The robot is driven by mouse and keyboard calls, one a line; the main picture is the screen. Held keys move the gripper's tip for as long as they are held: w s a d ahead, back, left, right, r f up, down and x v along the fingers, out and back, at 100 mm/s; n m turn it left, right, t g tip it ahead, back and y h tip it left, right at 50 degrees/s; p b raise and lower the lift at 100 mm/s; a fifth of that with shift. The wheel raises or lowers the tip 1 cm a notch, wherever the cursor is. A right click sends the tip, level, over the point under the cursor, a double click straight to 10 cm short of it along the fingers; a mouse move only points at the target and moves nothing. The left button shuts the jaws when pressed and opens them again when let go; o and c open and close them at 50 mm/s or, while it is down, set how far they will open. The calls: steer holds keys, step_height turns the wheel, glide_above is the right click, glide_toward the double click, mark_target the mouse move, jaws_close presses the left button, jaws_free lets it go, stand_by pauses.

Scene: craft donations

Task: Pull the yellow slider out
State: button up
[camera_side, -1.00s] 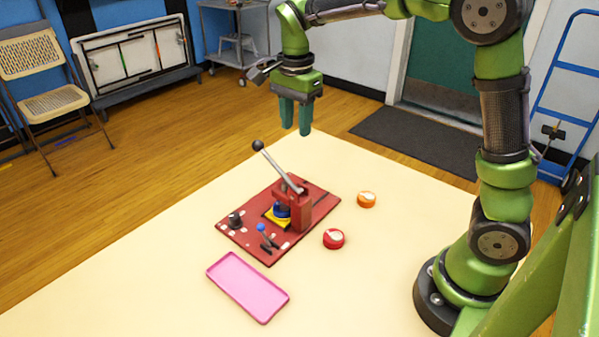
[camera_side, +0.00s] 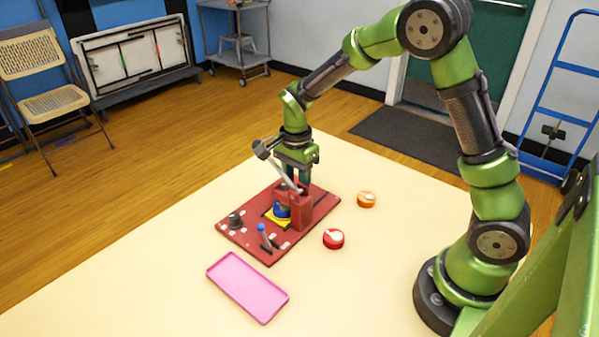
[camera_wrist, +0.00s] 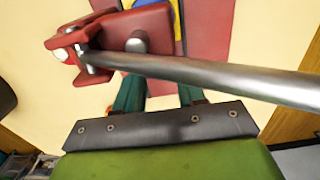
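The yellow slider (camera_side: 274,219) lies low in the red press on a red base board (camera_side: 243,240), beneath a dark blue part (camera_side: 282,210). In the wrist view, a narrow strip of yellow (camera_wrist: 179,46) shows past the lever. The press's grey lever (camera_side: 285,176) slants up to the left from the red post (camera_side: 302,212); its bar (camera_wrist: 200,76) crosses the wrist view in front of my fingers. My gripper (camera_side: 304,178) points down just behind the post and lever.
A black knob (camera_side: 235,220) and a small blue-topped lever (camera_side: 263,232) stand on the board. A pink tray (camera_side: 248,287) lies in front. A red round item (camera_side: 333,239) and an orange one (camera_side: 366,199) sit to the right. The table's left part is clear.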

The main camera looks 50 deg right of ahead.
steer(key=shift+f, duration=0.5)
steer(key=shift+c, duration=0.3)
jaws_close()
steer(key=shift+d, duration=4.85)
steer(key=shift+o, duration=0.5)
jaws_free()
step_height(320, 180, up, 8)
steer(key=shift+f, duration=0.25)
